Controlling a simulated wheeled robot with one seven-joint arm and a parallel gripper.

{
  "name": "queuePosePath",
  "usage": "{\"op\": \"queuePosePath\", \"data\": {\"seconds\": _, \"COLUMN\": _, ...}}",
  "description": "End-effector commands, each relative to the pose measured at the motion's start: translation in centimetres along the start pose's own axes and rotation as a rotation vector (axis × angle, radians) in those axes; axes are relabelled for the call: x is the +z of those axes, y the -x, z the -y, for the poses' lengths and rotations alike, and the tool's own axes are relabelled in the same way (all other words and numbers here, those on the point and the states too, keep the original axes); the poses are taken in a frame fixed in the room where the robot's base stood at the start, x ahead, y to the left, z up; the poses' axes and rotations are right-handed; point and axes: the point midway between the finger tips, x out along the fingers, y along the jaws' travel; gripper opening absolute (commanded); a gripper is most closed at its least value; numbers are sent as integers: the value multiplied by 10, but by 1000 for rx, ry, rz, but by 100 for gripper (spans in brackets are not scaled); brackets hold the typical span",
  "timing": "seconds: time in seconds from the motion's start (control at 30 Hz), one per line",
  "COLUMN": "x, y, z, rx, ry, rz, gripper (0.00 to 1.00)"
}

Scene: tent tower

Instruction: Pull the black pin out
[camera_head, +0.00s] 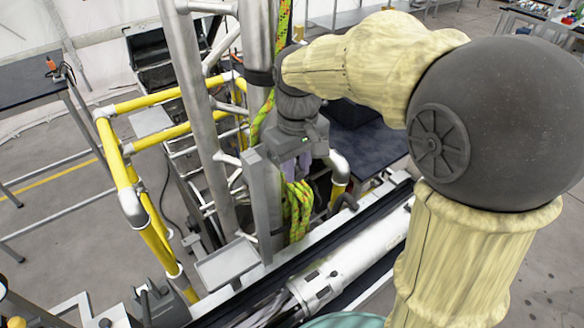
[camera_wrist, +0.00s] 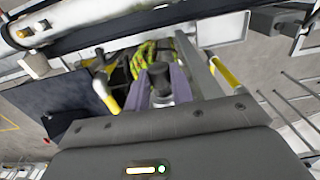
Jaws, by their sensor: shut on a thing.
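The black pin (camera_wrist: 159,76) shows in the wrist view as a short dark cylinder with a grey part beneath it. My gripper (camera_wrist: 161,82) has its two purple-grey fingers on either side of the pin and is shut on it. In the head view my gripper (camera_head: 298,163) is beside the upright metal tubes of the tower, and the pin cannot be made out there. The wrist view does not show clearly how far the pin sits in its hole.
Yellow-green rope (camera_head: 297,208) hangs just below my gripper. A grey metal tube (camera_head: 207,130) stands to its left, with yellow railings (camera_head: 150,215) beyond. A long white cylinder (camera_head: 345,262) lies in front. A dark table (camera_head: 30,85) stands at far left.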

Motion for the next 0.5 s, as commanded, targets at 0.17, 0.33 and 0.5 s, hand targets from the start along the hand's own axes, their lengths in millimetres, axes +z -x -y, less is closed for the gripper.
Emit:
{"op": "queuePosePath", "data": {"seconds": 0.17, "x": 6, "y": 0, "z": 0, "rx": 0, "ry": 0, "rz": 1, "gripper": 0}}
{"op": "queuePosePath", "data": {"seconds": 0.33, "x": 11, "y": 0, "z": 0, "rx": 0, "ry": 0, "rz": 0, "gripper": 0}}
{"op": "queuePosePath", "data": {"seconds": 0.5, "x": 17, "y": 0, "z": 0, "rx": 0, "ry": -1, "rz": 1, "gripper": 0}}
